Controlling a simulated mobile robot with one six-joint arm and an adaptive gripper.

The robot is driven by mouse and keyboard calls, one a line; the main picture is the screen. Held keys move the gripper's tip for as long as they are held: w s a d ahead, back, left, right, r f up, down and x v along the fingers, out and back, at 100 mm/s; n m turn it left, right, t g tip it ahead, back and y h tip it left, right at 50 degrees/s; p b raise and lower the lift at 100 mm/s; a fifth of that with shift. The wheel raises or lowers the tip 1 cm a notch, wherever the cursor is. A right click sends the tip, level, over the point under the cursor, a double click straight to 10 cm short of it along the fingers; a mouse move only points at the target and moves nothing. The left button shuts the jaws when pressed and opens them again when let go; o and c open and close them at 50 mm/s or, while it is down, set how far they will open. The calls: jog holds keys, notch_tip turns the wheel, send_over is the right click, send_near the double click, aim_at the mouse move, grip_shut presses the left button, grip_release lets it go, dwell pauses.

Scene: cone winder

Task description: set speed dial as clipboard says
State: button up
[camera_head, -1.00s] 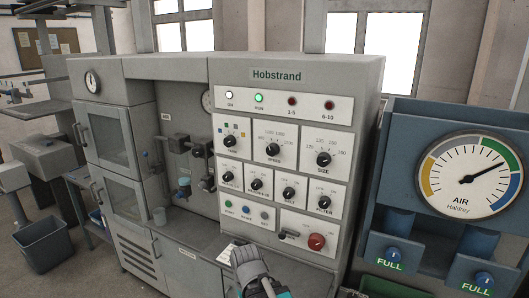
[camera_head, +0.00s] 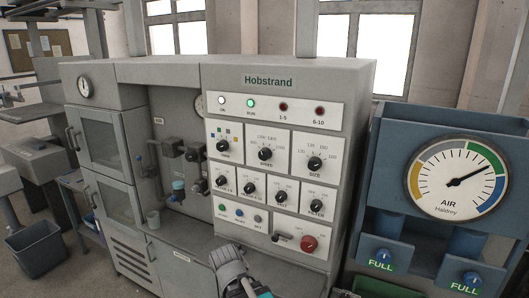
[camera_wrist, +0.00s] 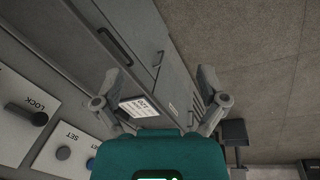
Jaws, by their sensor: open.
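The speed dial (camera_head: 265,153) is a black knob on a white plate, middle of the top row on the Hobstrand panel (camera_head: 272,81). Its pointer and scale are too small to read surely. A white card with black print, seemingly the clipboard (camera_wrist: 140,107), shows between my fingers in the wrist view; its print is mostly unreadable. In the head view my arm's end seems to hide it. My gripper (camera_wrist: 160,85) is open and empty, its two grey fingers spread. It is low in front of the cabinet (camera_head: 233,272), below and apart from the dial.
Other knobs crowd the panel, including the size dial (camera_head: 315,163) and a red knob (camera_head: 309,243). A blue air unit with a round gauge (camera_head: 459,178) stands at right. Pipes and a cup (camera_head: 153,218) sit in the recess at left. A blue bin (camera_head: 39,248) is on the floor.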

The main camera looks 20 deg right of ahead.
jog(key=w+d+r+n+t+h+p, duration=0.2)
jog(key=w+d+r+n+h+p, duration=0.25)
jog(key=r, duration=0.25)
jog(key=n+t+h+p, duration=0.7)
jog(key=n+t+p, duration=0.3)
jog(key=n, duration=1.1)
send_near(263, 155)
jog(key=s+a+g, duration=0.1)
jog(key=s+a, duration=0.1)
jog(key=a, duration=0.1)
jog(key=shift+r, duration=0.25)
jog(key=shift+w, duration=0.1)
jog(key=x, duration=1.3)
jog(key=shift+w+d, duration=0.2)
jog(key=shift+d, duration=0.2)
